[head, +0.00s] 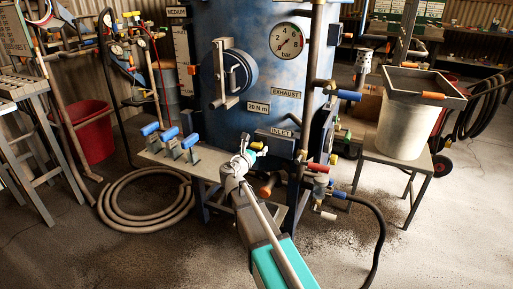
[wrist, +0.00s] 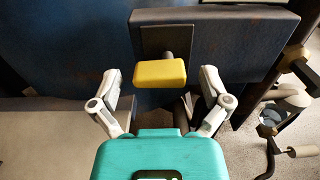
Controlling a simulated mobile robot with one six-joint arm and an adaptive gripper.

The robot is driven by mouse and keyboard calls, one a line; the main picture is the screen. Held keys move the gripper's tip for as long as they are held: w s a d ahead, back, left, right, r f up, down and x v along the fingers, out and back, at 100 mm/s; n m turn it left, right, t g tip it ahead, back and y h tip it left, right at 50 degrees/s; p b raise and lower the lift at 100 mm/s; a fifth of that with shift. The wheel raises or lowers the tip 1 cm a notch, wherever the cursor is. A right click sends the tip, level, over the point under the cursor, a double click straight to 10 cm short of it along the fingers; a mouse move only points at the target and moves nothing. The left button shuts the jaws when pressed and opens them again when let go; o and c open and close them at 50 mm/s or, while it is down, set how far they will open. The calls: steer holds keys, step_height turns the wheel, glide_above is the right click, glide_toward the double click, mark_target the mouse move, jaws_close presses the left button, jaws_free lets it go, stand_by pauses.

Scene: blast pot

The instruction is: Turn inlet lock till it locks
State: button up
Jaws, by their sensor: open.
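The blue blast pot (head: 235,70) carries an INLET plate (head: 282,133) low on its front. Beside the plate is a small yellow knob (head: 258,146), which I take to be the inlet lock. In the wrist view the yellow knob (wrist: 160,73) is a rounded block on a short dark stem, lying level in front of a dark plate (wrist: 157,40). My gripper (head: 246,158) is at the knob. In the wrist view my gripper (wrist: 161,88) is open, one finger on each side of the knob, with gaps visible. The knob's underside is hidden.
Several blue-handled levers (head: 170,134) stand on a shelf left of my gripper. Pipes with red and orange handles (head: 318,168) and a black hose (head: 375,225) are close on the right. A bucket (head: 405,135) stands on a stand further right. The front floor is open.

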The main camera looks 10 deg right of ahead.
steer(key=c, duration=1)
steer(key=shift+d, duration=0.15)
steer(key=shift+c, duration=0.8)
